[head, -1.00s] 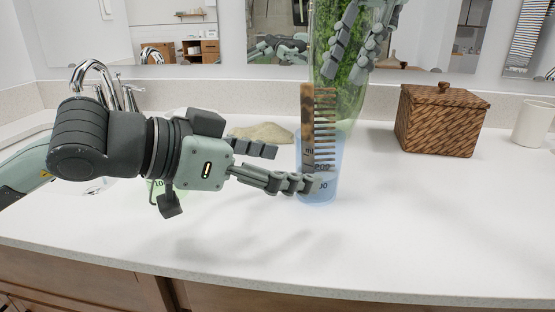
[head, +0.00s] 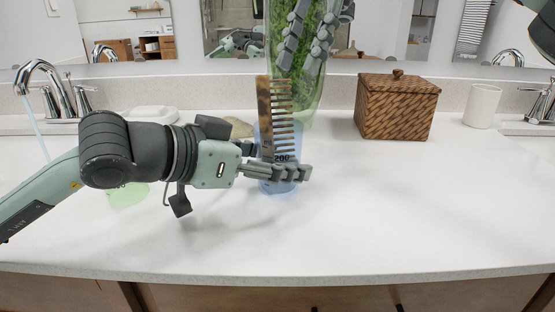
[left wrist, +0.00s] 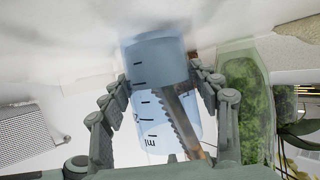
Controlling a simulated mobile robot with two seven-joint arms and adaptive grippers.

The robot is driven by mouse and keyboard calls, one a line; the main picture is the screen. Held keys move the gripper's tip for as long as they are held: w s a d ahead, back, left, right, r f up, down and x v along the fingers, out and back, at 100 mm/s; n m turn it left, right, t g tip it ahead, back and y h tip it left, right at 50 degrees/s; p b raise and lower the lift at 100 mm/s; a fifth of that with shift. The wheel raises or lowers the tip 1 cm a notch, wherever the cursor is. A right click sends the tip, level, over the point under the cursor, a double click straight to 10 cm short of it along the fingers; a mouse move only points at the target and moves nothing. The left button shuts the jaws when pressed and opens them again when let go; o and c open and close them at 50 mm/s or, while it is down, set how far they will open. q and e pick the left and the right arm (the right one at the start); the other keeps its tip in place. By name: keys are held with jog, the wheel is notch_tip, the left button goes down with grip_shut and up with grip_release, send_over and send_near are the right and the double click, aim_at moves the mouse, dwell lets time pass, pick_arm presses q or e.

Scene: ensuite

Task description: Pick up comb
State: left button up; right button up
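A brown comb (head: 264,115) with its teeth to the right stands upright in a translucent blue measuring cup (head: 280,185) on the counter. In the left wrist view the comb (left wrist: 184,118) shows through the cup (left wrist: 155,50). My left gripper (head: 280,162) is low at the cup, one finger crossing in front of it. In the left wrist view its spread fingers (left wrist: 160,82) lie on either side of the cup; firm contact cannot be told. My right gripper (head: 305,50) hangs above the comb, its fingers pointing down, apart and empty.
A tall clear vase with green plants (head: 284,85) stands close behind the comb. A woven lidded basket (head: 395,108) and white cup (head: 482,106) stand to the right. A green cup (head: 127,196) and a running faucet (head: 40,75) are at left. The front counter is clear.

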aim_at(275, 96)
pick_arm(q)
jog(key=c, duration=0.8)
pick_arm(e)
jog(key=shift+o, duration=0.5)
jog(key=shift+o, duration=1.2)
jog(key=shift+s, duration=0.1)
jog(key=shift+o, duration=1.1)
jog(key=shift+s+a+r+n+t+h, duration=0.1)
jog(key=shift+s+a+n+t+h, duration=0.15)
jog(key=shift+n, duration=0.25)
jog(key=shift+o, duration=1.3)
jog(key=s+a+r+n+t+h, duration=0.2)
jog(key=s+r+n+t+h, duration=0.1)
jog(key=n+t, duration=0.4)
jog(key=s+r+n, duration=0.1)
jog(key=s+n, duration=0.1)
jog(key=shift+s+a, duration=0.15)
jog(key=shift+s, duration=0.2)
jog(key=shift+n+t, duration=0.65)
jog(key=shift+n, duration=0.05)
jog(key=x, duration=1.1)
jog(key=shift+s+a+f, duration=0.15)
jog(key=shift+s+a, duration=0.05)
jog(key=shift+s, duration=0.1)
